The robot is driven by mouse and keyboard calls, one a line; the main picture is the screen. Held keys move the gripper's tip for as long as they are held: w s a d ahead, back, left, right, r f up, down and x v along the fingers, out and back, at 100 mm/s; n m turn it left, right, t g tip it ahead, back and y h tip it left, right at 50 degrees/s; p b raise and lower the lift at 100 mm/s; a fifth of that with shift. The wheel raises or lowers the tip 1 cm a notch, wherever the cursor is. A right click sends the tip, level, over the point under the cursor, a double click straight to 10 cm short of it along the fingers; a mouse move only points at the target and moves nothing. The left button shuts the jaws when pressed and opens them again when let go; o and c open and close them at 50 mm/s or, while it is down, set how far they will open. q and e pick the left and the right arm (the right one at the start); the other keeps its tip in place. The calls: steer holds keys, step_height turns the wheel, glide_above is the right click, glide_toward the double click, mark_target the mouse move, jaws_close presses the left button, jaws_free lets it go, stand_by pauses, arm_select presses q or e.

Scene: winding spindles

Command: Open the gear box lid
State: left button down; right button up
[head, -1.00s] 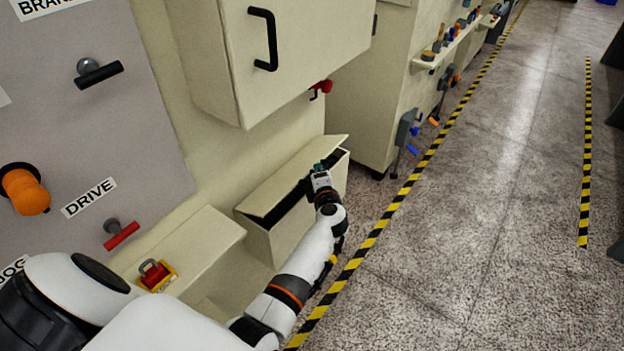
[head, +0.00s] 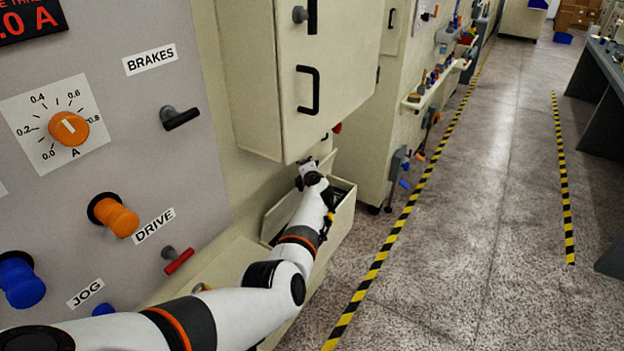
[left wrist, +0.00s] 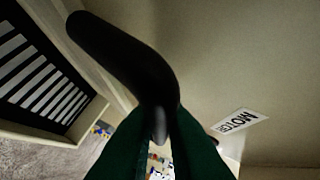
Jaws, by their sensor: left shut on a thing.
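The gear box (head: 338,226) is a low cream box beside the machine, below the hanging cabinet. Its lid (head: 328,163) is tilted up and the dark inside shows between lid and box; much of it is hidden by my left arm. My left gripper (head: 306,172) is at the raised lid's upper edge, close under the cabinet. In the left wrist view its green fingers are shut on a black curved handle (left wrist: 125,50). The open box with pale bars inside (left wrist: 38,75) shows at the left there. My right gripper is not in view.
The cream cabinet (head: 270,85) with black handles hangs just above my gripper. The grey panel (head: 150,95) with knobs and levers stands left. The floor (head: 480,230) at the right is clear.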

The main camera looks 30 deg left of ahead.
arm_select(q)
steer(key=shift+a+r, duration=0.25)
steer(key=shift+a, duration=0.7)
steer(key=c, duration=1.5)
jaws_free()
steer(key=shift+d, duration=0.1)
